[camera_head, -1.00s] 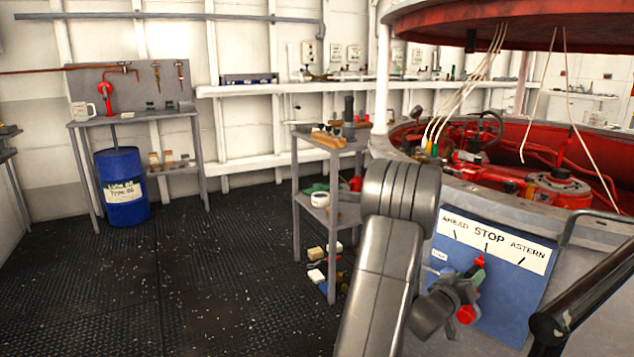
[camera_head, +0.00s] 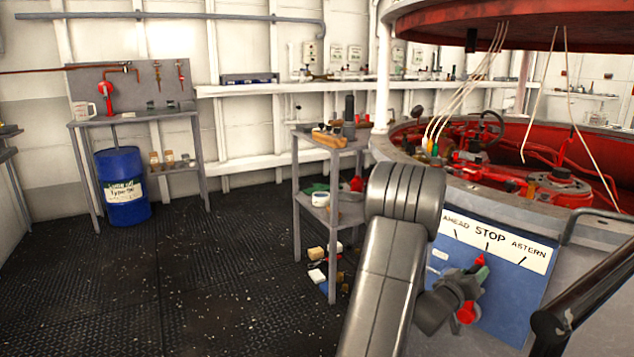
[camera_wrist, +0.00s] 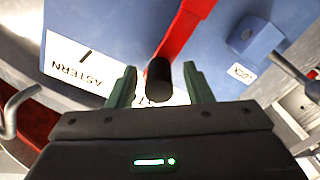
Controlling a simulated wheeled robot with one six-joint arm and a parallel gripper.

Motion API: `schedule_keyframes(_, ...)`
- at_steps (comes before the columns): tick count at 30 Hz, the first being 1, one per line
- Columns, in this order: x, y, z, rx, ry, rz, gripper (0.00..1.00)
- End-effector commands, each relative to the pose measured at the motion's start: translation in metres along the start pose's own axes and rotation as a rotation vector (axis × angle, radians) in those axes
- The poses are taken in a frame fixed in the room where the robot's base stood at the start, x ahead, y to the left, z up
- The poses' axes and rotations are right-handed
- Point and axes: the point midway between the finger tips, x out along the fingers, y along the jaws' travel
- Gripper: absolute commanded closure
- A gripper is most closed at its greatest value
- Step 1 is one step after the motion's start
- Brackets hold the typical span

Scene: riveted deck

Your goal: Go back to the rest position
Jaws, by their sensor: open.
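My gripper (camera_wrist: 160,90) is open, with its two green fingers on either side of the dark round end of the red lever (camera_wrist: 183,30) in the wrist view; I cannot tell whether they touch it. In the head view my gripper (camera_head: 478,272) is in front of the blue control panel (camera_head: 508,282). The red lever's tip (camera_head: 479,260) shows just under the word STOP on the white label strip (camera_head: 522,249), which reads AHEAD, STOP, ASTERN. My arm hides the panel's left part.
A grey shelf cart (camera_head: 329,270) with tools stands left of my arm. A black rail (camera_head: 575,315) runs at the lower right. The red engine pit (camera_head: 520,165) lies behind the panel. A blue drum (camera_head: 122,187) stands by the far workbench (camera_head: 140,116). The deck at left is clear.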

Motion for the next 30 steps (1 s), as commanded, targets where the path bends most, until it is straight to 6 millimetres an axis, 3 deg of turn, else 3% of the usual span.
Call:
schedule_keyframes(21,-0.137,-0.002,-0.003,-0.005,0.002,-0.008,0.54)
schedule_keyframes(30,-0.074,-0.002,0.001,-0.001,0.0,0.0,0.54)
